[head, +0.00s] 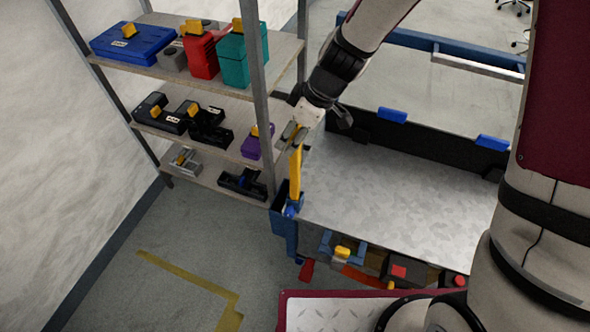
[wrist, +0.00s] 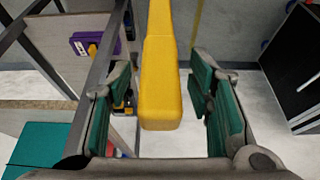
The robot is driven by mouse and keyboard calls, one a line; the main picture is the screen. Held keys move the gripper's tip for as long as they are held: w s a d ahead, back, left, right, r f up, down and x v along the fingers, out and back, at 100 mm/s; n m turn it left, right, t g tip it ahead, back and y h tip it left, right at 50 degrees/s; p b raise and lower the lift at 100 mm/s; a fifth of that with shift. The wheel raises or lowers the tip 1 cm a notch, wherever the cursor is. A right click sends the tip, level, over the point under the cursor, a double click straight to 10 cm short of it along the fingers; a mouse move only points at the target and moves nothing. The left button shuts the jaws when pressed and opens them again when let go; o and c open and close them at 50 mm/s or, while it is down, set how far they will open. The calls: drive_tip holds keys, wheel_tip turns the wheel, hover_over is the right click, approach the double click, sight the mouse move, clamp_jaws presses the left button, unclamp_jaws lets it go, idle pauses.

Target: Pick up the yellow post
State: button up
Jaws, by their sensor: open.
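The yellow post (head: 296,178) stands upright at the left corner of the grey metal table, with a blue fitting at its foot. In the wrist view the post (wrist: 160,80) comes down from the top edge, and its end lies between the two green-padded fingers. My gripper (head: 294,135) is at the upper end of the post. In the wrist view my gripper (wrist: 165,110) is open, with a gap on each side of the post. Neither finger visibly touches it. The lower part of the post is out of the wrist view.
A metal shelf rack (head: 258,90) stands close on the left, holding a blue case (head: 132,42), a red container (head: 201,55), a teal container (head: 233,62) and a purple item (head: 256,142). The table top (head: 400,200) is bare. Blue-topped pieces (head: 392,114) line its back edge.

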drive_tip(key=shift+x, duration=0.95)
clamp_jaws()
drive_tip(key=shift+r, duration=0.1)
